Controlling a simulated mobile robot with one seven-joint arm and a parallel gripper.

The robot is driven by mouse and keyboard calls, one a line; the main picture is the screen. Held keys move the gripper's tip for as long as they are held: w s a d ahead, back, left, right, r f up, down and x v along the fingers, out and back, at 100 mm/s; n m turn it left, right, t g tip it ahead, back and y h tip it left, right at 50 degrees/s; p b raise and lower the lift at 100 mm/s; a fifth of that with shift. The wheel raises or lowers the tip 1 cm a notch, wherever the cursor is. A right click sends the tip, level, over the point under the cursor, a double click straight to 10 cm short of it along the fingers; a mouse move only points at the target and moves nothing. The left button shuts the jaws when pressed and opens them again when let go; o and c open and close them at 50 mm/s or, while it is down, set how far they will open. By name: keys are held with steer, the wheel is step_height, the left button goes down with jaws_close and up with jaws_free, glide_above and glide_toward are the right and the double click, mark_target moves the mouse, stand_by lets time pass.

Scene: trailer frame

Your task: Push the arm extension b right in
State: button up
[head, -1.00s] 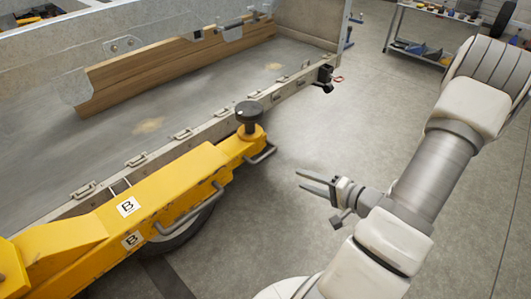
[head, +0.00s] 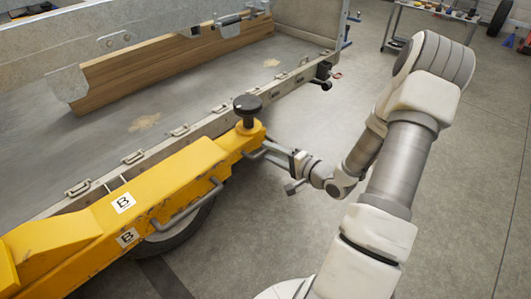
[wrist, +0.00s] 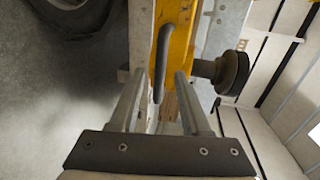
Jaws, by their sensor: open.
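The yellow arm marked B (head: 165,185) lies along the trailer's near side in the head view. Its far end section (head: 240,143) carries a black round knob (head: 247,107) on top and a grey bar handle (head: 257,152) on its side. My gripper (head: 268,149) is open at that handle, fingers pointing left toward the arm's end. In the wrist view, the grey handle (wrist: 165,45) shows ahead of and between my spread fingers (wrist: 158,85), against the yellow metal. The black knob (wrist: 232,72) is to their right. I cannot tell whether a finger touches the handle.
A second bar handle (head: 190,208) is on the yellow arm nearer me, above a tyre (head: 180,232). The trailer's side rail (head: 215,127) runs behind the arm. The floor to the right (head: 455,185) is clear.

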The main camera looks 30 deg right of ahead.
steer(key=shift+x, duration=1.4)
jaws_close()
stand_by(0.4)
